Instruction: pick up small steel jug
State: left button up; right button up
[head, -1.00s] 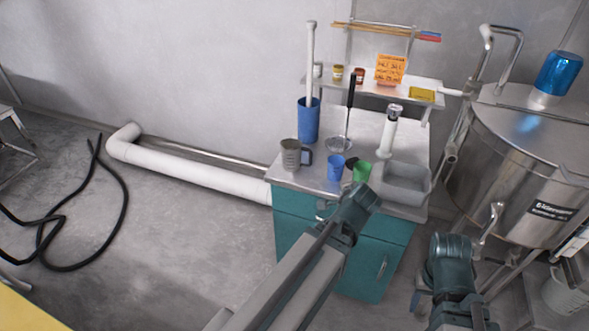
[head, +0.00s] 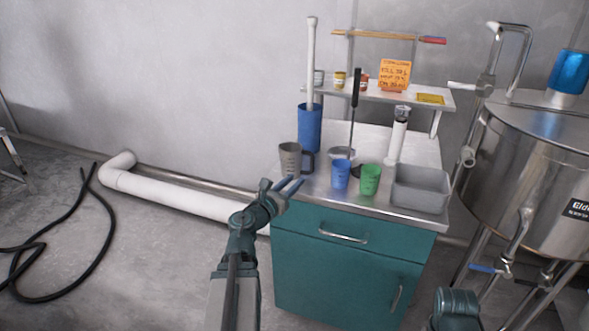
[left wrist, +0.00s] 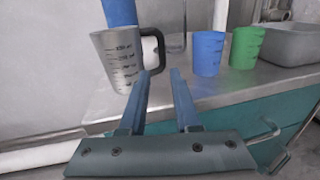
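The small steel jug (head: 290,158) stands upright at the left front corner of the counter top, its dark handle toward the right. In the left wrist view the jug (left wrist: 118,60) shows measuring marks, just beyond and left of the fingers. My left gripper (head: 292,187) is at the counter's front left edge, just in front of and below the jug. In the left wrist view its two blue fingers (left wrist: 160,82) are apart with nothing between them. My right arm shows at the bottom right of the head view, but its fingers are out of the picture.
A blue cup (head: 340,174) and a green cup (head: 369,180) stand right of the jug, beside a grey basin (head: 420,188). A tall blue container (head: 309,127) is behind the jug. A steel tank (head: 535,170) stands at the right.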

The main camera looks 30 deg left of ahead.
pick_arm(q)
jog(key=w, duration=0.8)
jog(key=shift+a, duration=0.2)
jog(key=shift+w, duration=0.3)
jog(key=shift+w, duration=0.1)
jog(key=w, duration=0.5)
jog(key=shift+w+d+r, duration=0.1)
jog(key=shift+c, duration=0.2)
grip_shut()
dwell(0.6)
